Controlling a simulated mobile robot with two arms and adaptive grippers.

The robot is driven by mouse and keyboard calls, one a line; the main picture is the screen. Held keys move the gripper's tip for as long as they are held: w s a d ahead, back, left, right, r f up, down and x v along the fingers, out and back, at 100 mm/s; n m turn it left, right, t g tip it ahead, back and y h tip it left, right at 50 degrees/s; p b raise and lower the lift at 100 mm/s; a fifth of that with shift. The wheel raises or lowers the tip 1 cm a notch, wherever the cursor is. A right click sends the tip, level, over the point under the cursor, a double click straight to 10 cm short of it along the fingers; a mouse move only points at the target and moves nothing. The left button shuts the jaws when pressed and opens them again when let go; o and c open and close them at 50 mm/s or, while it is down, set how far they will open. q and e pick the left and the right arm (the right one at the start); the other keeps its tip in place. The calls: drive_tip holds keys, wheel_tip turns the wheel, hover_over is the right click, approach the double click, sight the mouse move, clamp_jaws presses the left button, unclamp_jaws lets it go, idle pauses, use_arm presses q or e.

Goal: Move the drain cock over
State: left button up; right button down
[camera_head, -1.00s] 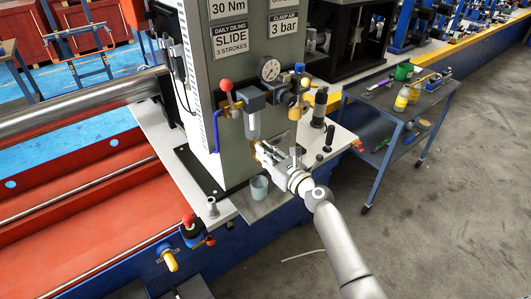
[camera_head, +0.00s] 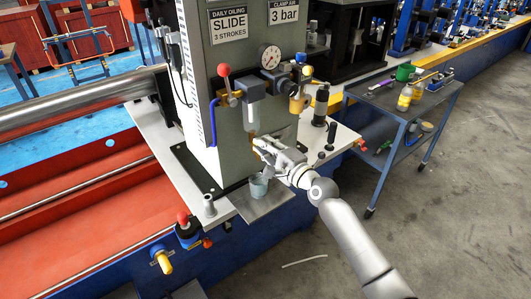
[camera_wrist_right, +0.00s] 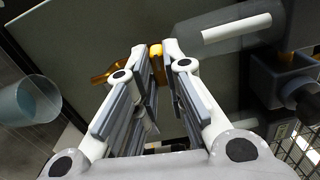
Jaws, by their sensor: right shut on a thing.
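The drain cock (camera_wrist_right: 156,64) is a small brass piece under the clear filter bowl (camera_head: 251,116) on the grey machine cabinet. In the wrist view it sits between the tips of my right gripper (camera_wrist_right: 154,50), with a brass lever or spout (camera_wrist_right: 118,68) reaching left. My right gripper (camera_head: 260,146) is shut on the cock in the head view, where its fingers hide most of the brass. The clear bowl also shows in the wrist view (camera_wrist_right: 215,35), close by the fingertips. My left gripper is not in view.
A pale blue cup (camera_head: 259,187) stands just below the gripper on a grey shelf (camera_head: 258,207). A red-knobbed lever (camera_head: 224,71), a pressure gauge (camera_head: 269,57) and brass fittings (camera_head: 299,103) surround the bowl. A blue cart (camera_head: 390,110) with bottles stands at right.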

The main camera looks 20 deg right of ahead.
drive_tip(key=c, duration=1.7)
unclamp_jaws()
drive_tip(key=shift+p, duration=0.3)
drive_tip(key=shift+c, duration=0.2)
drive_tip(key=shift+o, duration=1.2)
drive_tip(key=p+v, duration=0.1)
drive_tip(key=v, duration=0.5)
drive_tip(key=shift+p, duration=0.3)
drive_tip(key=v, duration=1.2)
